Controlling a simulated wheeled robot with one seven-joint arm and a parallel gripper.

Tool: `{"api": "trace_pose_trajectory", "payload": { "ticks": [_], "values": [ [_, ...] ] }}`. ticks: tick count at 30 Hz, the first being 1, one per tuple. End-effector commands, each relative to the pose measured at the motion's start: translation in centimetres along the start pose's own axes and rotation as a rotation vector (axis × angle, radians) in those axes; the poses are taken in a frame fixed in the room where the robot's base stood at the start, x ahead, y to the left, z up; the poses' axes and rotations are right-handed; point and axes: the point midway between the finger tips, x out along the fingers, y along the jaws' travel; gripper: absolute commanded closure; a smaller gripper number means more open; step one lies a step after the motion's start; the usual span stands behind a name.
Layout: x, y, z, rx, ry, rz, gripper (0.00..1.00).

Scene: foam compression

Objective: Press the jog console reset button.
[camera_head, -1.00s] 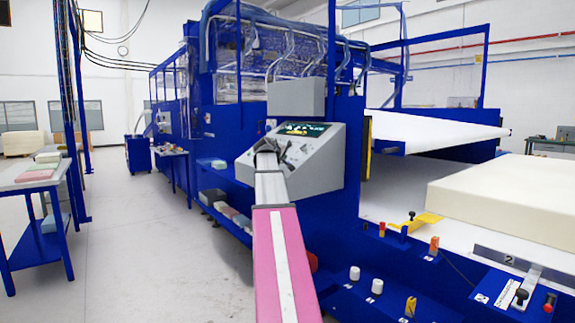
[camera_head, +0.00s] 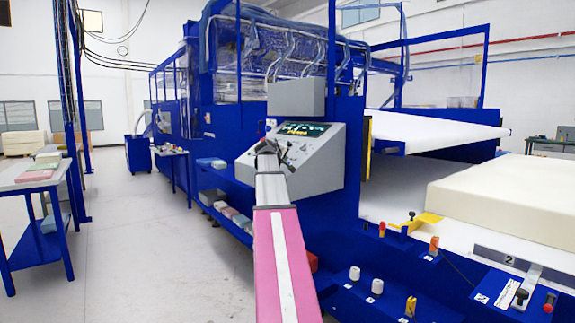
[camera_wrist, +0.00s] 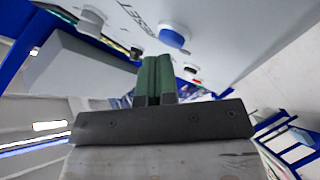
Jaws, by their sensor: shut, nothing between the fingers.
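The grey jog console (camera_head: 322,172) has a sloped face with a lit screen, at the centre of the head view. My gripper (camera_head: 270,147) is in front of that face, and the arm hides part of the controls. In the wrist view the green fingers of my gripper (camera_wrist: 155,66) are together with nothing between them. A round blue button (camera_wrist: 174,36) with a white rim stands on the grey panel beside the printed word RESET. The fingertips are a little below and left of it in the picture; a gap shows between them, and I see no contact.
Other panel controls show in the wrist view, including a dark one (camera_wrist: 190,70) and a pale knob (camera_wrist: 92,16). A large cream foam block (camera_head: 510,195) lies on the machine at right. A blue table (camera_head: 35,180) stands at left; the floor between is clear.

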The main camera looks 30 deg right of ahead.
Motion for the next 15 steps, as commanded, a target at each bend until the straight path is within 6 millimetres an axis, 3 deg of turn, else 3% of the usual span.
{"api": "trace_pose_trajectory", "payload": {
  "ticks": [15],
  "values": [
    [0.37, -0.27, 0.26, 0.000, 0.000, 0.000, 1.00]
  ]
}}
